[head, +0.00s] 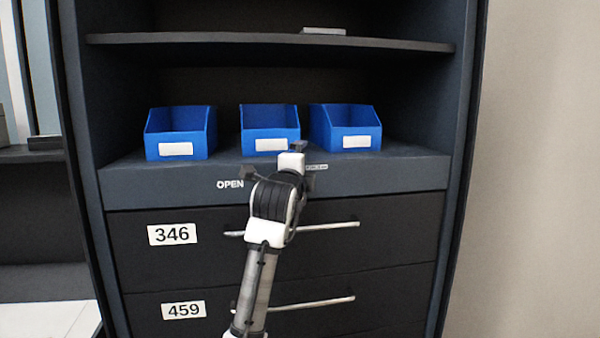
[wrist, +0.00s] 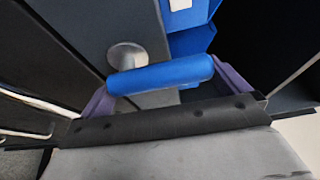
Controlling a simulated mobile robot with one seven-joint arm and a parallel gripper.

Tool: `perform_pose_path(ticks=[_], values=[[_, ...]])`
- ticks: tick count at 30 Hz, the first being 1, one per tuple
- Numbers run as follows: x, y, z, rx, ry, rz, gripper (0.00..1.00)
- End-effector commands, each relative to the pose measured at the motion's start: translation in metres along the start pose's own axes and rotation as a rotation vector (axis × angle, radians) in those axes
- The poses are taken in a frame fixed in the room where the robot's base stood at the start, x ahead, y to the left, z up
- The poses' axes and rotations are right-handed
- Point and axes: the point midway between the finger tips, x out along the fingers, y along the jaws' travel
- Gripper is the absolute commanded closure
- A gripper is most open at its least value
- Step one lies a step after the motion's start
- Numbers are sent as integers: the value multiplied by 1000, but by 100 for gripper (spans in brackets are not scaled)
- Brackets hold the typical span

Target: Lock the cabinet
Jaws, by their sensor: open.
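The dark cabinet (head: 135,185) faces me, with a ledge front that bears the white word OPEN (head: 230,184). A second small label (head: 317,167) shows to the right of my gripper, too small to read. My gripper (head: 292,166) is open in front of the ledge, between the two labels, and hides the part behind it. In the wrist view a round silver disc (wrist: 127,56) sits on the ledge front. A blue rounded bar (wrist: 160,75) crosses in front of it, between my purple fingers; it looks like the lock's handle. I cannot tell whether the fingers touch it.
Three blue bins (head: 180,133) with white labels stand on the shelf just above. Drawers marked 346 (head: 172,234) and 459 (head: 184,310) have protruding bar handles (head: 325,227) below my gripper. A flat grey item (head: 323,31) lies on the upper shelf.

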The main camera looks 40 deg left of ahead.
Motion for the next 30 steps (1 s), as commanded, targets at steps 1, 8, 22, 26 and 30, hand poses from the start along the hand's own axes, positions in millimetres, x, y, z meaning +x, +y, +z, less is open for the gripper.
perform_pose_path(ticks=[1, 8, 22, 26, 30], values=[[-3, 1, 1, 0, -1, -2, 0], [-43, 4, 0, 0, -1, -4, 0], [-130, 2, 0, 2, -2, -1, 0], [-136, 1, 0, 1, -1, 1, 0], [-137, 0, 0, 1, -1, 1, 0]])
